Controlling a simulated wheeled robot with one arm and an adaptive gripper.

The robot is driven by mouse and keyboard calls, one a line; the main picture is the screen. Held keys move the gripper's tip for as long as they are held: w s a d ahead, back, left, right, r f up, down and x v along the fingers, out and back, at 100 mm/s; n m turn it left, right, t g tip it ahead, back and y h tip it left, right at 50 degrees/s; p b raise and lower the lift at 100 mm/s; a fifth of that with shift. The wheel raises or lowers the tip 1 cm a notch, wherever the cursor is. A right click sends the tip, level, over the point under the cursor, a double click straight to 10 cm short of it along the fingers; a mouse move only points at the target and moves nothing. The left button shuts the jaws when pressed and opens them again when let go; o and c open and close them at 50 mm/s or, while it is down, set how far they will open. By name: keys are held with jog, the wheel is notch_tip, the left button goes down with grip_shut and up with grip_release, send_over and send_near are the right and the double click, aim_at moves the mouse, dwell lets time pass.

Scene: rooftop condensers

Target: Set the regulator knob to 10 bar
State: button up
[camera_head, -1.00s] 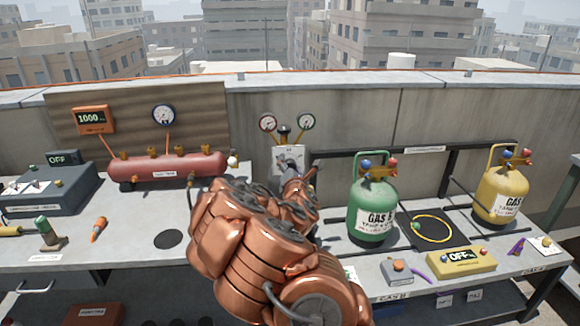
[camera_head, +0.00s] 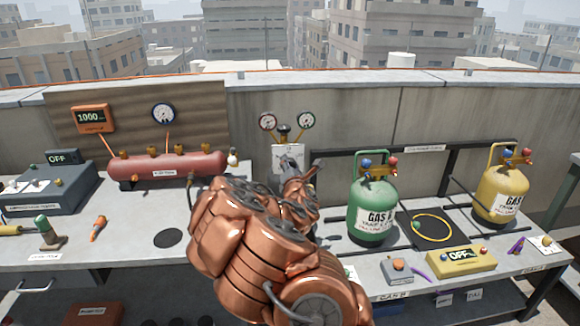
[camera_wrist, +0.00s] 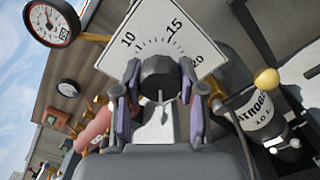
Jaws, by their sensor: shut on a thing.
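The regulator knob (camera_wrist: 160,78) is dark and round, with a pale line on its face. In the wrist view it stands between the two fingers of my gripper (camera_wrist: 158,100), which is shut on it. Behind it is a white dial plate (camera_wrist: 160,38) with the marks 10, 15 and 20. I cannot tell which mark the knob points at. In the head view the white plate (camera_head: 287,153) stands against the wall below two round gauges (camera_head: 268,122) (camera_head: 307,121). My arm hides much of the area below the plate.
A green gas cylinder (camera_head: 372,212) stands right of my arm, and a yellow one (camera_head: 501,194) farther right. A red tank (camera_head: 170,167) lies at the left. In the wrist view a white-labelled cylinder (camera_wrist: 262,118) is close to the right finger.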

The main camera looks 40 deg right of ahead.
jog(key=shift+f, duration=0.1)
jog(key=m+b, duration=0.2)
jog(key=m, duration=0.1)
jog(key=m+b, duration=0.2)
jog(key=m, duration=0.2)
jog(key=shift+m, duration=0.3)
jog(key=m+b, duration=0.1)
jog(key=m, duration=0.2)
jog(key=shift+m, duration=0.3)
jog(key=m+b, duration=0.1)
jog(key=m, duration=0.3)
jog(key=shift+m+b, duration=0.3)
jog(key=m+b, duration=0.2)
jog(key=m, duration=0.4)
jog(key=m+b, duration=0.2)
jog(key=m, duration=0.2)
jog(key=shift+m, duration=0.4)
